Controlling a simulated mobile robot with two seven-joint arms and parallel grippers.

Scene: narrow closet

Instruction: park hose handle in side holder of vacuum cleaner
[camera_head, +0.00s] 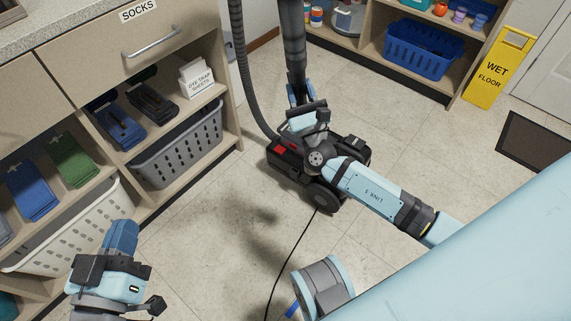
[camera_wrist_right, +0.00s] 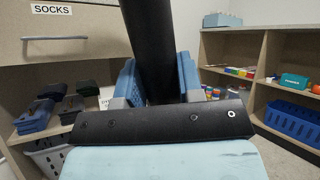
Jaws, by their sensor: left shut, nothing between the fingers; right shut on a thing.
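The vacuum cleaner (camera_head: 287,158), black with red parts, stands on the floor in the middle of the head view, partly hidden by my right arm. A ribbed grey hose (camera_head: 241,75) rises from its left side and leaves the top of the picture. My right gripper (camera_head: 297,92) is shut on the black hose handle (camera_head: 291,35), held roughly upright above the vacuum. In the right wrist view the blue fingers (camera_wrist_right: 158,80) close around the black handle (camera_wrist_right: 150,35). The side holder cannot be made out. My left gripper (camera_head: 121,234) is shut and empty at lower left, well apart from the vacuum.
A shelf unit with a drawer (camera_head: 150,45) and a grey basket (camera_head: 180,145) lines the left. Back shelves hold a blue basket (camera_head: 424,50). A yellow wet-floor sign (camera_head: 499,68) stands at right. A black cord (camera_head: 290,255) crosses otherwise open floor.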

